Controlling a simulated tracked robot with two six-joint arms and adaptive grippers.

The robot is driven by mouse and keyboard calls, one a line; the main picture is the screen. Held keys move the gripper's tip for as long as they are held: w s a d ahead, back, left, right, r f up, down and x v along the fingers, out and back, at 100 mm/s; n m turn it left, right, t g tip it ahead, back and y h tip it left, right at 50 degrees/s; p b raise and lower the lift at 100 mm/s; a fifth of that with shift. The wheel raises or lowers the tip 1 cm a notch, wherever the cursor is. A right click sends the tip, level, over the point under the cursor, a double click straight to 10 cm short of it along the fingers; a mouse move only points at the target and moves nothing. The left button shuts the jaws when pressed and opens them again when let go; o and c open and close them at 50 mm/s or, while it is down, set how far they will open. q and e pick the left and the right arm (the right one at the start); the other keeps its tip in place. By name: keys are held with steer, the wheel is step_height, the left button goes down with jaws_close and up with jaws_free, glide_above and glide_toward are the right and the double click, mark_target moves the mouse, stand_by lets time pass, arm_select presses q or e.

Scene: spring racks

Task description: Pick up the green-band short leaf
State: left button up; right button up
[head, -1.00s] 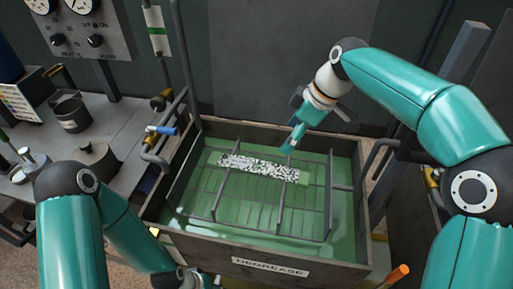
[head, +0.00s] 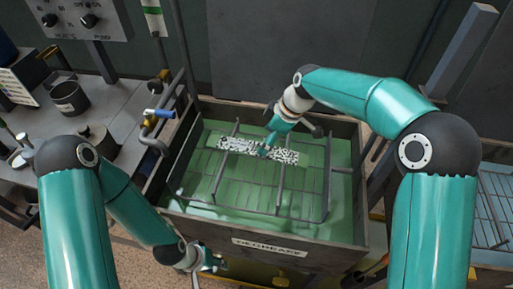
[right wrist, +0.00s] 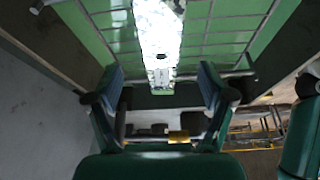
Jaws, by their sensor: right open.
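A long flat leaf (head: 240,149), speckled black and white, lies across the wire rack in the green bath. A green band on it cannot be made out clearly against the green liquid. My right gripper (head: 264,152) is over the leaf near its middle in the head view and hides part of it. In the right wrist view my right gripper (right wrist: 161,85) is open, with the bright leaf (right wrist: 158,35) ahead between its fingers, not gripped. My left gripper (head: 213,263) is low in front of the tank, away from the leaf; its finger opening is unclear.
The tank (head: 345,262), labelled DEGREASE, has raised walls around the wire rack (head: 280,205). A bench with pots (head: 69,97) stands at the left, with pipes and a blue-handled valve (head: 160,114) beside the tank. Another wire rack (head: 492,205) is at the right.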

mark_target(257, 147)
steer(key=p+x, duration=0.1)
steer(key=x, duration=0.3)
steer(key=shift+w+a, duration=0.1)
steer(key=shift+a, duration=0.2)
steer(key=shift+f, duration=0.3)
steer(key=c, duration=1.5)
steer(key=shift+w+r, duration=0.15)
jaws_close()
steer(key=shift+r, duration=0.15)
